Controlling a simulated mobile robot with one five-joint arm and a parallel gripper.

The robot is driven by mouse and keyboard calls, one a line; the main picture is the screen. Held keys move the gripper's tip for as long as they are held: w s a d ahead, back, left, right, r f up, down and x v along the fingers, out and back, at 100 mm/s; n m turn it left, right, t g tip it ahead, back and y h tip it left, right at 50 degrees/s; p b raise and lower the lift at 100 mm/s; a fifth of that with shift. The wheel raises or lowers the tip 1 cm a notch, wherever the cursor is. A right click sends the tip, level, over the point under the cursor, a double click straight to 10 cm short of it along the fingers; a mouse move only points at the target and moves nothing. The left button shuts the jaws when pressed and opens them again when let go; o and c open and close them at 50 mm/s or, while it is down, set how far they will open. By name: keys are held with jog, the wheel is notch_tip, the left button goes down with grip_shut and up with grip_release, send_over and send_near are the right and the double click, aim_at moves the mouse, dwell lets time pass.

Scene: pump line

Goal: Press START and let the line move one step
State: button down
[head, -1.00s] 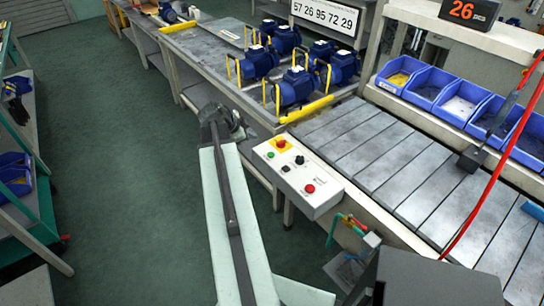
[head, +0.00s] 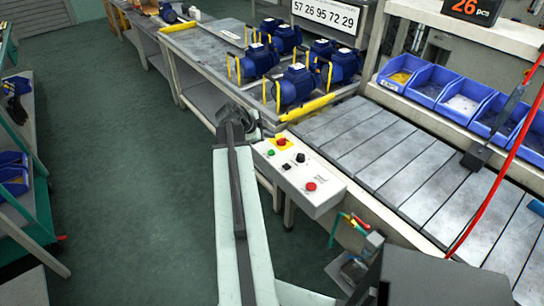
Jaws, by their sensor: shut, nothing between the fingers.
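The control box (head: 325,198) is white and stands at the near left corner of the line. Its top carries a green button (head: 271,153), a red button (head: 311,187), a red button on a yellow plate (head: 281,142), a black knob (head: 300,158) and a small black switch (head: 287,167). The labels are too small to read. My gripper (head: 238,118) is shut and empty, just left of the box and apart from the green button. The line (head: 385,165) is a row of grey slats running right from the box. Several blue pumps (head: 297,84) stand on the table beyond.
A yellow bar (head: 305,107) edges the pump table (head: 205,55). Blue bins (head: 428,86) line the far side of the slats. A red hose (head: 500,170) hangs at the right. The green floor to the left is clear up to a shelf rack (head: 30,195).

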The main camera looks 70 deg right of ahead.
aim_at(269, 153)
notch_tip(269, 153, down, 6)
jog(key=b, duration=0.4)
jog(key=shift+r, duration=0.15)
jog(key=shift+b, duration=0.3)
dwell(1.3)
jog(key=shift+f+b, duration=0.4)
jog(key=shift+f, duration=0.05)
jog(key=shift+f+b, duration=0.45)
dwell(0.4)
jog(key=shift+r, duration=0.15)
jog(key=shift+r+p, duration=0.8)
jog(key=shift+p, duration=0.15)
